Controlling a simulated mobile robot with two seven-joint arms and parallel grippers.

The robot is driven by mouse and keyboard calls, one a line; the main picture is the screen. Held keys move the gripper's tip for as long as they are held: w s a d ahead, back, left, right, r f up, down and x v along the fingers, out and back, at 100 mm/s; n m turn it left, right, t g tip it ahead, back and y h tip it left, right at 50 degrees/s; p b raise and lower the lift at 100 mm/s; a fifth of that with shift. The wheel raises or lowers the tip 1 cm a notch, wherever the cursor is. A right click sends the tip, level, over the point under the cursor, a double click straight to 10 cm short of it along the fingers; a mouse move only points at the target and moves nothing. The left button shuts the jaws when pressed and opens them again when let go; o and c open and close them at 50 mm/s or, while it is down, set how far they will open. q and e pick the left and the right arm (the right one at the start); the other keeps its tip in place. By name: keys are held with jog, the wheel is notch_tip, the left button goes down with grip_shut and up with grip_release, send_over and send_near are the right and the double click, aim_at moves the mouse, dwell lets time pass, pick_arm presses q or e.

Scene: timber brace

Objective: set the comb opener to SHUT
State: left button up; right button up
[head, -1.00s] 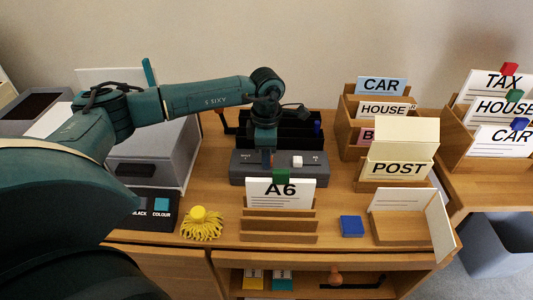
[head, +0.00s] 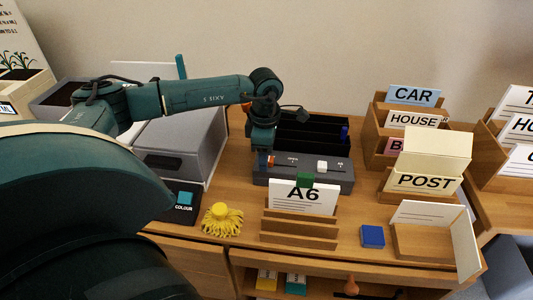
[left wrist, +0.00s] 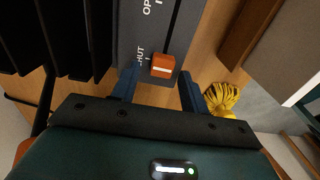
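The comb opener is a grey box (head: 300,176) behind the A6 card, with an orange slider knob (head: 270,161) at its left end and a white knob (head: 322,166) right of its middle. In the left wrist view the orange knob (left wrist: 162,66) sits at the end of its dark slot, beside the partly covered SHUT lettering; the OPEN lettering is further along. My left gripper (left wrist: 158,88) is open, its blue fingers spread either side of the orange knob with gaps visible. Whether they are clear above it I cannot tell. My right gripper is not in view.
The A6 card (head: 301,196) stands in a wooden rack in front of the box. A black tray (head: 310,132) lies behind it. A yellow brush (head: 222,219), a blue block (head: 372,236) and wooden card holders (head: 396,163) stand around. A grey machine (head: 185,145) is left.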

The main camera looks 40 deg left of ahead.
pick_arm(q)
jog(key=shift+d, duration=0.1)
notch_tip(320, 180, up, 13)
jog(key=shift+p, duration=0.3)
dwell(0.8)
